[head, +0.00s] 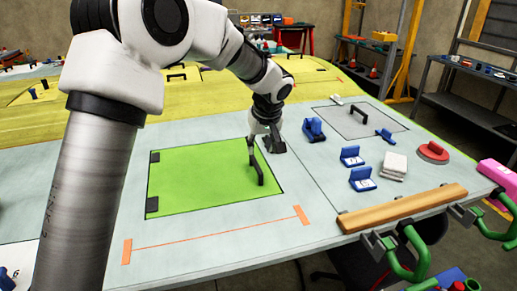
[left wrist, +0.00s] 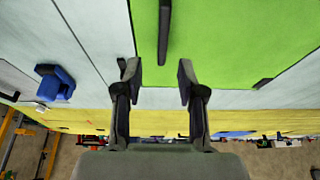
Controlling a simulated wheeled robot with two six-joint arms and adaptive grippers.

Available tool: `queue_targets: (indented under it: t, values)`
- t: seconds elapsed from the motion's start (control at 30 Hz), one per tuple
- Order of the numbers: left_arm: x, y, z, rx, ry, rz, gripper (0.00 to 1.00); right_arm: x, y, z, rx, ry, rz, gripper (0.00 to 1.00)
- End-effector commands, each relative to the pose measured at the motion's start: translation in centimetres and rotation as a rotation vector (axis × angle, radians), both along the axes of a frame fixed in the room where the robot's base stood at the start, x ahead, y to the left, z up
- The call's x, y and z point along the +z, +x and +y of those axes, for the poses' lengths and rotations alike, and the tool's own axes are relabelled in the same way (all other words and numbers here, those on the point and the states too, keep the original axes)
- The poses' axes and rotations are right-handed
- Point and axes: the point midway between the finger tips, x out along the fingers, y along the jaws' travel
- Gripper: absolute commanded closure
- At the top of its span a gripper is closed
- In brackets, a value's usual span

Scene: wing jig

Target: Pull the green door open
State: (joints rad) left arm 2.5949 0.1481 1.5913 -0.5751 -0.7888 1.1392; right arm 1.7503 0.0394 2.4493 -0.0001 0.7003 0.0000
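The green door (head: 200,188) lies flat in the pale wing panel, with two black hinges on its left edge. It also shows in the left wrist view (left wrist: 225,45). Its black bar handle (head: 256,165) stands near the door's right edge. In the left wrist view the handle (left wrist: 164,40) lies ahead of the gap between my fingers. My left gripper (head: 265,143) is at the door's far right corner, just beyond the handle. In the left wrist view it (left wrist: 159,74) is open with nothing between its fingertips. My right gripper is not in view.
A grey panel with a black handle (head: 358,112) lies at the back right. Several blue blocks (head: 351,156), a white stack (head: 394,165) and a red disc (head: 432,152) sit right of the door. A wooden bar (head: 402,208) and green clamps line the near right edge.

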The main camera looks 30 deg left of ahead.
Motion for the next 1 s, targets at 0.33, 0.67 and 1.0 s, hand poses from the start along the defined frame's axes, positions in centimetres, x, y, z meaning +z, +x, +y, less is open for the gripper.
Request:
queue_targets:
  t: [0.33, 0.67, 1.0]
  values:
    - [-5.4, 1.4, 1.7, -0.001, -0.001, 0.004, 0.60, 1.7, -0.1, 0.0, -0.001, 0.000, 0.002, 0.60]
    - [-6.9, 1.8, 2.1, -0.002, 0.000, 0.000, 0.60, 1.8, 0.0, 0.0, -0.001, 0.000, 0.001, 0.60]
    - [-7.0, 1.8, 2.1, -0.002, -0.001, 0.001, 1.00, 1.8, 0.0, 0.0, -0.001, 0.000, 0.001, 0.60]
